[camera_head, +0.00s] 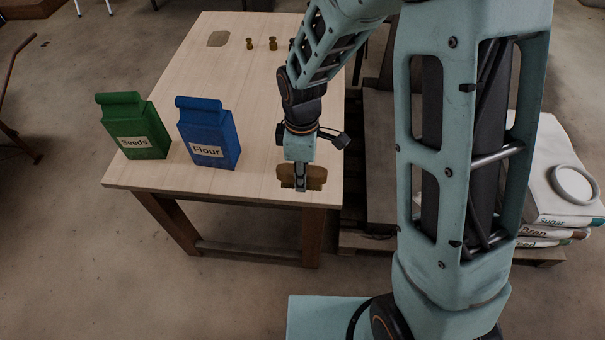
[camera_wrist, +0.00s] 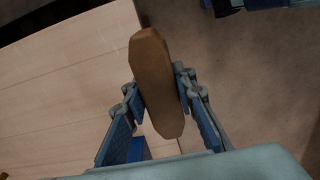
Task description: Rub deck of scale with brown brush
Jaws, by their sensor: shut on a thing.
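My gripper (camera_head: 300,186) is shut on the brown brush (camera_head: 317,177) at the near right corner of the wooden table. In the wrist view the brush (camera_wrist: 156,75) lies lengthwise between the two blue-padded fingers, its smooth brown back facing the camera. From the head view I cannot tell whether the brush touches the tabletop or hangs just above its edge. A dark grey flat piece (camera_head: 378,150) stands right of the table, mostly hidden behind my arm; it may be part of the scale, but its deck is not clearly visible.
The table (camera_head: 215,95) carries a green Seeds bag (camera_head: 136,128), a blue Flour bag (camera_head: 208,135) and two small brass weights (camera_head: 272,43). Stacked sacks (camera_head: 560,205) with a white ring (camera_head: 574,185) on top lie at the right. Floor in front of the table is clear.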

